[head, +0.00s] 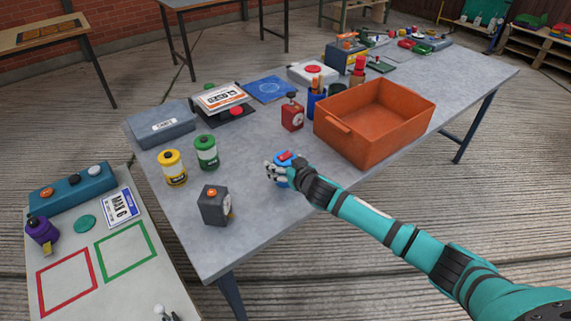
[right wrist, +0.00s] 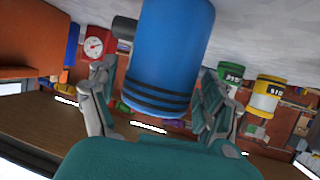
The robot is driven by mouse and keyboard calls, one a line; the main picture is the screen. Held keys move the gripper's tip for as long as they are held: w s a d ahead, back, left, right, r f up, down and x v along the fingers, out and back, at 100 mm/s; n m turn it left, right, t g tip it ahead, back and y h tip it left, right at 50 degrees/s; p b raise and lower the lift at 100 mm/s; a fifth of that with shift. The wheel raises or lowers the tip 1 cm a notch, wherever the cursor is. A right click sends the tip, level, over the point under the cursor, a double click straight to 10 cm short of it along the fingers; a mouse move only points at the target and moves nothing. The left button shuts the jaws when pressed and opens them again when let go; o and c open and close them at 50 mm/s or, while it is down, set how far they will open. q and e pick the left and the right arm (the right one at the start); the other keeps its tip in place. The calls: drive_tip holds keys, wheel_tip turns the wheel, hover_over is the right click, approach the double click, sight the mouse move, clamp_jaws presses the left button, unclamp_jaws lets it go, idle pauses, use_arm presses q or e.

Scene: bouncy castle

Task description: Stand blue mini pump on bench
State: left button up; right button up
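The blue mini pump (head: 281,178) stands on the grey bench (head: 250,215) near its front edge, with red on top. My right gripper (head: 277,171) is low over the bench at the pump and partly hides it. In the right wrist view, which is upside down, the blue body with dark bands (right wrist: 165,60) lies between the two fingers of my right gripper (right wrist: 158,75). A gap shows beside the left finger, so the gripper looks open around it. At the head view's bottom edge, small light and dark tips (head: 166,313) may be my left gripper; their state is unclear.
An orange crate (head: 365,145) stands right of the pump. A red timer (head: 292,116), a dark grey box (head: 215,205), a green canister (head: 206,152) and a yellow canister (head: 172,168) stand nearby. A side table (head: 125,285) with marked squares is at the left.

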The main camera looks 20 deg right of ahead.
drive_tip(key=shift+o, duration=0.2)
drive_tip(key=shift+r, duration=0.1)
drive_tip(key=v, duration=1.2)
